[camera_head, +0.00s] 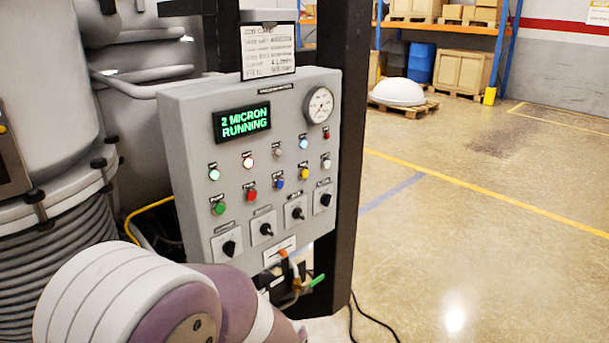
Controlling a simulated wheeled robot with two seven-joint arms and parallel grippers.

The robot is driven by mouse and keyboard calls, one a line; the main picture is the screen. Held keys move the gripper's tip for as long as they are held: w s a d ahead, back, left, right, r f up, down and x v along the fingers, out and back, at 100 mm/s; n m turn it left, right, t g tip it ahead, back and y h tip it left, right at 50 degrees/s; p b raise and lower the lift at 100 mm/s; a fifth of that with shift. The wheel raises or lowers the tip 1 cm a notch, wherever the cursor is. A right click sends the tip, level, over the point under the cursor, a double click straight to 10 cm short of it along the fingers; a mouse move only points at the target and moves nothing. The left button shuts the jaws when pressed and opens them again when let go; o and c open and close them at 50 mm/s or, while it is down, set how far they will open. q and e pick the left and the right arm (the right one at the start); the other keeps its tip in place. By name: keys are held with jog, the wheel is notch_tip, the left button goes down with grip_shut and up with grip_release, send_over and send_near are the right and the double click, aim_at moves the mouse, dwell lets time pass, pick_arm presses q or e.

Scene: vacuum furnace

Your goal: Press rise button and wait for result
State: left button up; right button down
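A grey control panel (185,130) stands in the middle left. Its display (242,122) reads "2 MICRON RUNNING" in green. A round dial gauge (319,105) sits at its upper right. Below are a row of small lamps and a row of buttons: green (218,209), red (251,196), blue (279,183), yellow (305,172) and white (326,163). Their labels are too small to read, so I cannot tell which is the rise button. Part of my arm crosses the bottom left, in front of the panel's lower edge. Neither gripper shows.
Several black rotary knobs (266,230) line the panel's lower part. A written card (268,49) stands on top. A dark post (345,150) rises behind it. Furnace vessels (45,120) fill the left. A cable (372,331) lies on the floor; open floor (480,230) extends right.

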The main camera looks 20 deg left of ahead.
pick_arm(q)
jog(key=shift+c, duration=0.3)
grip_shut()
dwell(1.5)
